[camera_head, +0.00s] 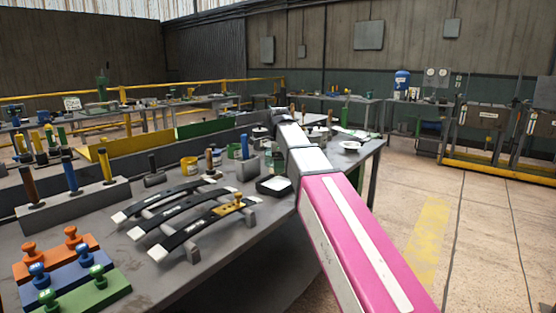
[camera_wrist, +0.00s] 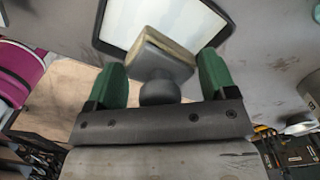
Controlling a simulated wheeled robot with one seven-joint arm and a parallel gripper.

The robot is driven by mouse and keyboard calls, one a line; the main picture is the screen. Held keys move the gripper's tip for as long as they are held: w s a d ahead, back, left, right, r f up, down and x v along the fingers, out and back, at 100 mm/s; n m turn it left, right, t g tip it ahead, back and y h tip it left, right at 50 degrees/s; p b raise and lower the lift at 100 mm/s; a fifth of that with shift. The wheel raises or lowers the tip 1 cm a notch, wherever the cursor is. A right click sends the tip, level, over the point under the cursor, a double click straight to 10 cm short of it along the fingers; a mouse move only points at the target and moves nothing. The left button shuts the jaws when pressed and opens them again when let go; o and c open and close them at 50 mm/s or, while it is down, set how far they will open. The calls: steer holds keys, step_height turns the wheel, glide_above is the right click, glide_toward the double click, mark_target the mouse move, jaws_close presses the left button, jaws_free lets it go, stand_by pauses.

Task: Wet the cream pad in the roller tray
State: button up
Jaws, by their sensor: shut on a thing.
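In the wrist view my gripper (camera_wrist: 162,82) has green fingers on either side of the cream pad (camera_wrist: 160,58). The pad is a grey block with a round grey knob towards my gripper and a cream layer on its far side. My gripper is shut on it. The roller tray (camera_wrist: 106,22), with a black rim and a pale inside, lies beyond the pad; the pad overlaps its near edge in the picture. I cannot tell whether they touch. In the head view the black tray (camera_head: 259,186) sits near the bench's right edge; my gripper is not clearly visible there.
Three black leaf springs (camera_head: 180,213) lie on a rack left of the tray, with a small brass-coloured tool (camera_head: 236,201) on one. Coloured blocks with knobs (camera_head: 75,273) stand at the front left. Jars and handles (camera_head: 189,166) stand behind. The floor right of the bench is clear.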

mark_target(279, 187)
steer(key=shift+f, duration=2.95)
steer(key=shift+f, duration=0.3)
steer(key=shift+r, duration=0.1)
steer(key=shift+r, duration=2.1)
steer(key=shift+r, duration=2)
